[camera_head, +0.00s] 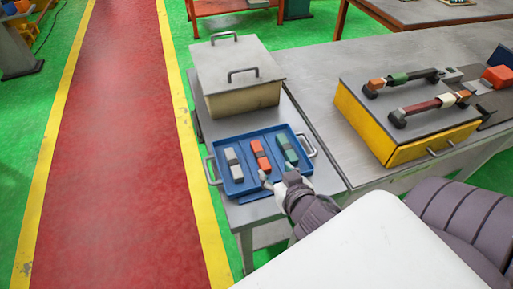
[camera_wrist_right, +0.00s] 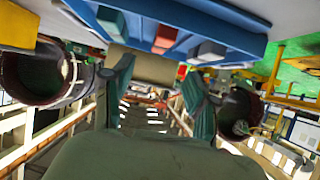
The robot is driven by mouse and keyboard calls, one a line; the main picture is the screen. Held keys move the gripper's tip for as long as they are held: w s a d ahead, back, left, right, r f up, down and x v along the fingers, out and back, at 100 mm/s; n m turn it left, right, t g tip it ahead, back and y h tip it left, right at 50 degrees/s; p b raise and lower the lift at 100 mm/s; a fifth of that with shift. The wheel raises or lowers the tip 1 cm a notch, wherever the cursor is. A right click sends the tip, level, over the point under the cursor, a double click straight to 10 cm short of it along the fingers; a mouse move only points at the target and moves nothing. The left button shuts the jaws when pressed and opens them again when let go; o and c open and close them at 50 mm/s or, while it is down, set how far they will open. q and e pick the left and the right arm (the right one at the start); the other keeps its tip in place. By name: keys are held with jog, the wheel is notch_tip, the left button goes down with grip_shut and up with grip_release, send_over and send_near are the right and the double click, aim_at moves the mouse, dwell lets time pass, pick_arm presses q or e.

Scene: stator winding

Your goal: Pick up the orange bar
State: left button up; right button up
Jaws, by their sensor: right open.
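The orange bar (camera_head: 261,155), with a dark band around its middle, lies in the blue tray (camera_head: 235,187) between a grey-white bar (camera_head: 234,165) and a green bar (camera_head: 287,149). My right gripper (camera_head: 277,181) is open and empty at the tray's near side, just below the orange and green bars in the picture, apart from both. In the right wrist view, its two spread fingers (camera_wrist_right: 157,72) show with the tray (camera_wrist_right: 235,47) beyond them. The orange bar (camera_wrist_right: 165,38) is partly seen at the top of that view. My left gripper is not in view.
A beige box (camera_head: 240,93) with handles stands behind the tray. A yellow case (camera_head: 400,140) with bars on its lid sits on the table to the right. The tray has raised rims and metal side handles. A red walkway (camera_head: 115,150) runs along the left.

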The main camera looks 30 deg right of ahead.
jog(key=b, duration=0.5)
send_near(261, 155)
jog(key=x, duration=0.3)
jog(key=shift+s+f, duration=0.1)
jog(key=shift+f, duration=0.15)
jog(key=shift+p+x, duration=0.65)
jog(key=shift+x, duration=0.85)
jog(key=x, duration=0.3)
jog(key=shift+w+d, duration=0.1)
jog(key=shift+w, duration=0.35)
jog(key=shift+w+f, duration=0.15)
jog(key=shift+w, duration=0.1)
jog(key=shift+f, duration=0.1)
jog(key=shift+c, duration=0.4)
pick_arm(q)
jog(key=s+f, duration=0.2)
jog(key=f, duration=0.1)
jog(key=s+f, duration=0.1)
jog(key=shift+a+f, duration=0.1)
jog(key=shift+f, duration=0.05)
pick_arm(e)
grip_shut()
